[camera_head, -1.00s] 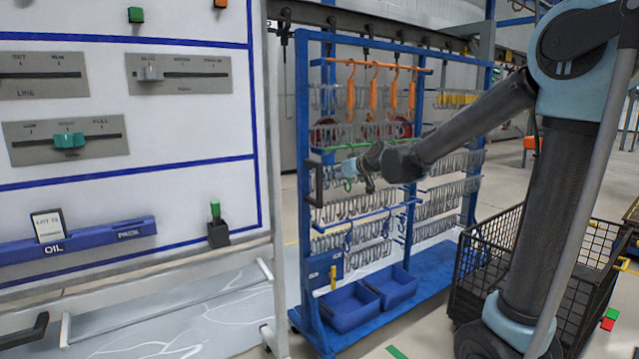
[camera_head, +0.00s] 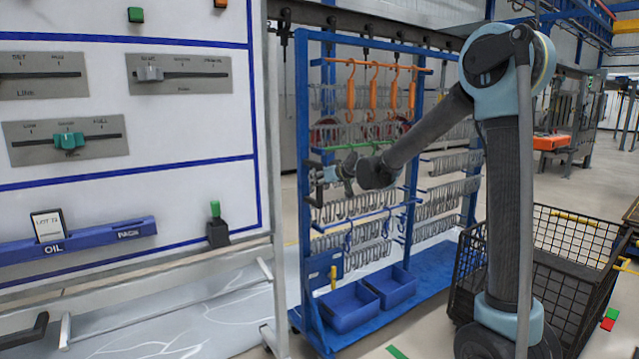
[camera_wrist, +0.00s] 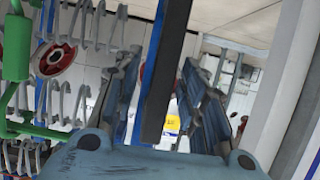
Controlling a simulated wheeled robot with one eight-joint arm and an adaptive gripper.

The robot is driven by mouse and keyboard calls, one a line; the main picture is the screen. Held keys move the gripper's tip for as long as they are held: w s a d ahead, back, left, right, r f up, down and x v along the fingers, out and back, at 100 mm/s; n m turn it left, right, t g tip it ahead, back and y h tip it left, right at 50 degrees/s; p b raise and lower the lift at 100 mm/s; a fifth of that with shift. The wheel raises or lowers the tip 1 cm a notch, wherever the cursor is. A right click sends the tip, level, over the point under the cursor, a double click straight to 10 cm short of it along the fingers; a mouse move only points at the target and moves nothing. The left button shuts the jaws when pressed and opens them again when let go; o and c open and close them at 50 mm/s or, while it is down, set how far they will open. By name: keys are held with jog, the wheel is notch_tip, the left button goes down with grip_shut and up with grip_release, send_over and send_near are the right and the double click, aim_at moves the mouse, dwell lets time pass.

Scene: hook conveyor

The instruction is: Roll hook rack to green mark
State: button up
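The blue hook rack (camera_head: 304,120) stands upright in the middle of the head view, with rows of grey hooks and a few orange ones. A black handle (camera_head: 319,198) is on its left front post. My gripper (camera_head: 322,177) is at this handle, partly covering it. In the wrist view, my gripper's fingers (camera_wrist: 165,105) are spread, with a dark upright bar (camera_wrist: 172,60), apparently the handle, between them and gaps on both sides. A green mark (camera_head: 397,352) lies on the floor in front of the rack, at the bottom edge of the picture.
A white control board (camera_head: 200,120) with sliders stands close to the rack's left. A black wire cart (camera_head: 570,250) stands to the right. Small red (camera_head: 607,324) and green (camera_head: 612,313) patches lie at lower right.

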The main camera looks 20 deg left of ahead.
jog(key=shift+w+a+f, duration=0.15)
jog(key=shift+w+a, duration=0.05)
jog(key=shift+a, duration=0.05)
grip_shut()
